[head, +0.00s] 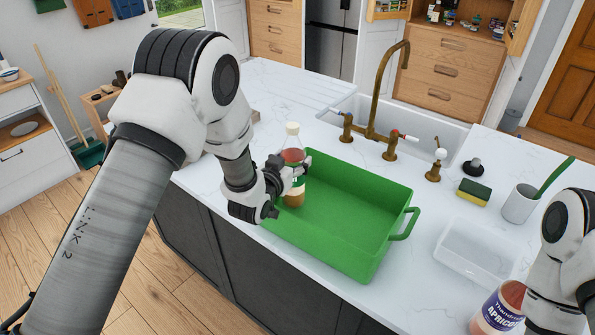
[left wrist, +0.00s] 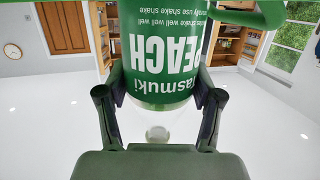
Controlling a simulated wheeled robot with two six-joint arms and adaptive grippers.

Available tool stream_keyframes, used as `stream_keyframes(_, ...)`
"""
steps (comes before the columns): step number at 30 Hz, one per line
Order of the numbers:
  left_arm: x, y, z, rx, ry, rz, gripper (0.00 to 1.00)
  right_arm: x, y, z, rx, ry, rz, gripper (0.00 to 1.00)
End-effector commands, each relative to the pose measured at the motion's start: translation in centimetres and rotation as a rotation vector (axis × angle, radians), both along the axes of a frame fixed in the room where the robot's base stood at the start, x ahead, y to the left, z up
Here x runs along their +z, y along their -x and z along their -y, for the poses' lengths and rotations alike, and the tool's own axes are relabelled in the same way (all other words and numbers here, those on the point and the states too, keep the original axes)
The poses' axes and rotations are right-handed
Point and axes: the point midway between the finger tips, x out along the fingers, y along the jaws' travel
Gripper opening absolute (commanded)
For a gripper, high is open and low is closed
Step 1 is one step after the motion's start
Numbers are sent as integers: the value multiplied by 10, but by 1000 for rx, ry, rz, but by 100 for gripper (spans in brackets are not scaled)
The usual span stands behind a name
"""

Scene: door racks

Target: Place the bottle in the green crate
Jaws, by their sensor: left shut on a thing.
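The bottle (head: 293,156) is upright, with a pale cap, reddish-brown contents and a label. My left gripper (head: 287,182) is shut around its middle. In the left wrist view the bottle's green "PEACH" label (left wrist: 165,45) lies between the two fingers (left wrist: 160,105), and the picture is upside down. The green crate (head: 345,215) stands on the white counter near its front edge and looks empty. The bottle overlaps the crate's left end in the head view; I cannot tell whether its base touches the crate floor. My right gripper is out of view; only part of that arm shows.
A sink with a brass tap (head: 388,85) lies behind the crate. A sponge (head: 473,192), a white cup (head: 520,204), a clear tray (head: 475,252) and an apricot jar (head: 499,308) stand to the right. The crate's handle (head: 404,225) sticks out on its right.

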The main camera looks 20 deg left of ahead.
Motion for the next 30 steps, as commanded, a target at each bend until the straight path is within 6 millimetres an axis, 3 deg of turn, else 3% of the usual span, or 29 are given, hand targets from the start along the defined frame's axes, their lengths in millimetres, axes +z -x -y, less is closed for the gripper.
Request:
stream_keyframes(6,-29,0,0,0,0,1,3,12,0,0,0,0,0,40)
stream_keyframes(15,-34,0,0,0,0,2,3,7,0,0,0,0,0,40)
stream_keyframes(16,-34,1,0,0,0,-1,73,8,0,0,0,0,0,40)
stream_keyframes(18,-34,1,0,0,0,-1,91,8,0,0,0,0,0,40)
stream_keyframes(30,-32,4,0,0,0,-3,91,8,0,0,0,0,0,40)
